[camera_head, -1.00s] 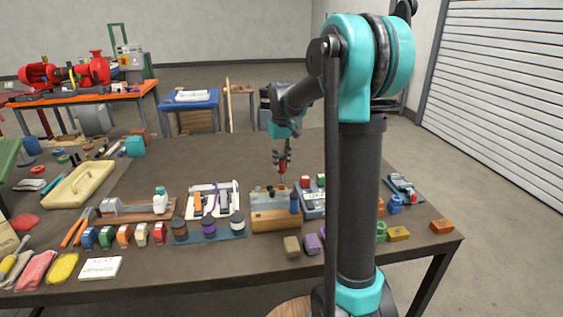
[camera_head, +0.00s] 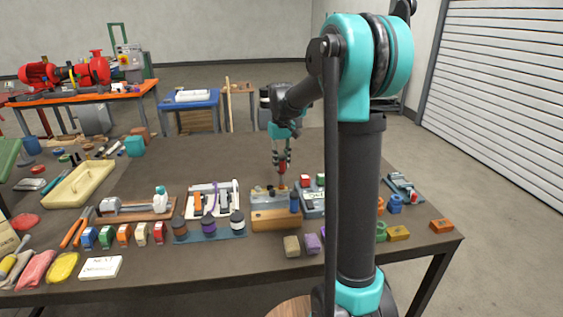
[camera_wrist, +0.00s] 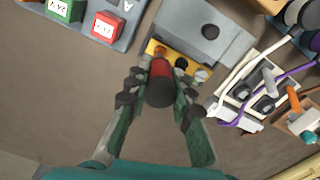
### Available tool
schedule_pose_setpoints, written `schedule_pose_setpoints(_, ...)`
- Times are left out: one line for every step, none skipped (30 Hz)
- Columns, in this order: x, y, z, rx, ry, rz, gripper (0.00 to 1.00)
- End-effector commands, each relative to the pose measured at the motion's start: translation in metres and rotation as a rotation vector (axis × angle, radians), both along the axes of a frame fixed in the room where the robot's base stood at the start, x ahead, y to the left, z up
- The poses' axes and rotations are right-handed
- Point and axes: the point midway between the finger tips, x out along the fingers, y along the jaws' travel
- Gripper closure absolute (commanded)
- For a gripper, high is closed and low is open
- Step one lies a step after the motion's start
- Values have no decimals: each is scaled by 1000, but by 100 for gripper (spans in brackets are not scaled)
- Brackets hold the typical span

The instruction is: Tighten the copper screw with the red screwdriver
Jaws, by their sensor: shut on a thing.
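The red screwdriver (camera_wrist: 160,83) is between the two fingers of my gripper (camera_wrist: 159,92), which is shut on it.
A white cable board (camera_head: 212,187) and several jars (camera_head: 208,224) lie to the left. The table behind is clear.

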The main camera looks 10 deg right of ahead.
Motion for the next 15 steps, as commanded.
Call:
schedule_pose_setpoints(0,0,-1,0,0,0,100)
schedule_pose_setpoints(0,0,-1,0,0,0,100)
schedule_pose_setpoints(0,0,-1,0,0,0,100)
schedule_pose_setpoints(0,0,-2,0,0,0,100)
schedule_pose_setpoints(0,0,-2,0,0,0,100)
schedule_pose_setpoints(0,0,-2,0,0,0,100)
schedule_pose_setpoints(0,0,-3,0,0,0,100)
schedule_pose_setpoints(0,0,-3,0,0,0,100)
schedule_pose_setpoints(0,0,-4,0,0,0,100)
schedule_pose_setpoints(0,0,-4,0,0,0,100)
schedule_pose_setpoints(0,0,-4,0,0,0,100)
schedule_pose_setpoints(0,0,-5,0,0,0,100)
schedule_pose_setpoints(0,0,-5,0,0,0,100)
schedule_pose_setpoints(0,0,-5,0,0,0,100)
schedule_pose_setpoints(0,0,-6,0,0,0,100)
